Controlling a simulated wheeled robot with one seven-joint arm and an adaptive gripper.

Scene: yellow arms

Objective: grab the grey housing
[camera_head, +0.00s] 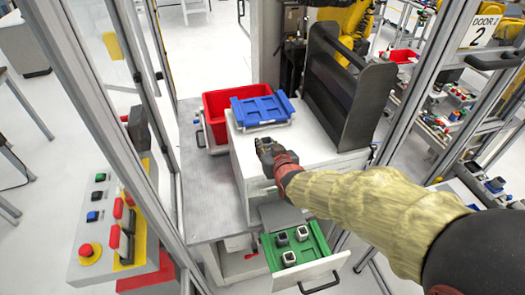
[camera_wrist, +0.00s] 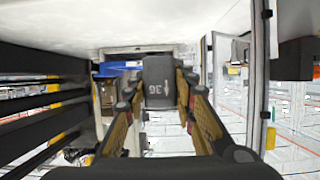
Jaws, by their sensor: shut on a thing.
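My gripper (camera_head: 268,152) is above the front of the white cabinet, above and behind the open drawer. In the wrist view its two fingers (camera_wrist: 159,92) are closed on the sides of a dark grey housing (camera_wrist: 158,70) marked "36". In the head view the held housing is hard to tell from the dark fingers. In the open drawer, a green tray (camera_head: 317,240) holds a dark housing (camera_head: 281,239) and two lighter grey ones, one at the right (camera_head: 302,233) and one at the front (camera_head: 289,258).
A blue tray (camera_head: 262,110) lies on the white cabinet (camera_head: 305,143), beside a red bin (camera_head: 214,108). A tall black rack (camera_head: 345,92) stands at the cabinet's right. Metal frame posts rise on both sides. A button panel (camera_head: 98,222) is at the left.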

